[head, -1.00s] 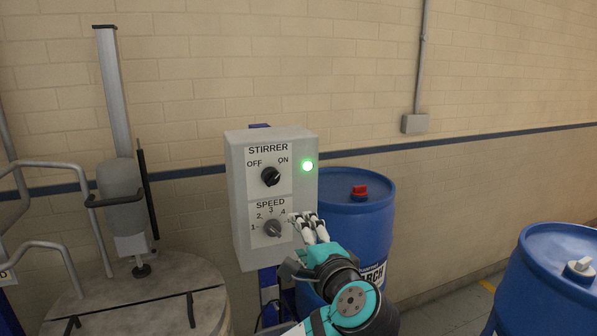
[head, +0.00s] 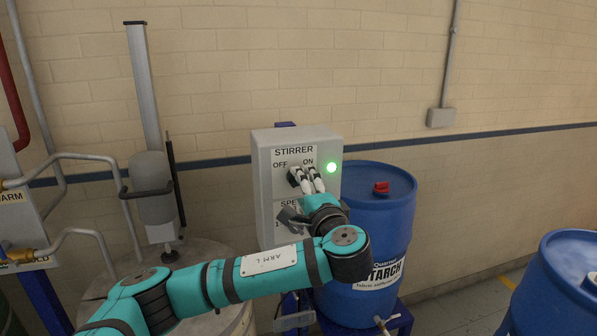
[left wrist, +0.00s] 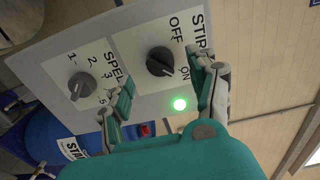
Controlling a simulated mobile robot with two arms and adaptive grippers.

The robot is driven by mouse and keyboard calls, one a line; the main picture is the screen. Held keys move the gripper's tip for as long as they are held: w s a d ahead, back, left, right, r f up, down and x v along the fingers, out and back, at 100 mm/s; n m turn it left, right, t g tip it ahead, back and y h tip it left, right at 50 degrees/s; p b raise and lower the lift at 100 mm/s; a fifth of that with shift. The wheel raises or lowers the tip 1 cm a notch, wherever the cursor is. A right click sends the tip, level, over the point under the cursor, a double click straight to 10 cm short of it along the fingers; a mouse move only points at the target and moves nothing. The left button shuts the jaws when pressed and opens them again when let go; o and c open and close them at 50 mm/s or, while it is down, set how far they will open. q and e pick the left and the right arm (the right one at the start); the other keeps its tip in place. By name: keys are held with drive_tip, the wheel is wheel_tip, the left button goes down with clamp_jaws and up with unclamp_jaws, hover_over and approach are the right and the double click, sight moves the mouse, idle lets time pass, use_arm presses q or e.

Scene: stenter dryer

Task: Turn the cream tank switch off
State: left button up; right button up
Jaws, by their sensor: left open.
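A grey control box (head: 262,160) hangs in front of the wall. Its upper black switch knob, labelled STIRRER with OFF and ON, shows clearly in the left wrist view (left wrist: 160,62); its pointer looks turned to the ON side. The green lamp (head: 332,168) beside it is lit. In the left wrist view my left gripper (left wrist: 164,84) is open, fingers apart, with the knob just beyond and between the fingertips. Contact cannot be told. My right gripper is not in view.
The SPEED knob (left wrist: 82,86) is lower on the same panel. A round tank (head: 205,250) with a stirrer motor (head: 150,190) stands left. Blue drums stand close right of the box (head: 395,225) and at the far right (head: 560,290). Pipes run at the left edge.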

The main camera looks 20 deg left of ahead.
use_arm(q)
drive_tip(key=shift+p+x, duration=0.65)
drive_tip(key=shift+x, duration=1.35)
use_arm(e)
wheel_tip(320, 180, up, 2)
use_arm(q)
drive_tip(key=shift+c, duration=0.4)
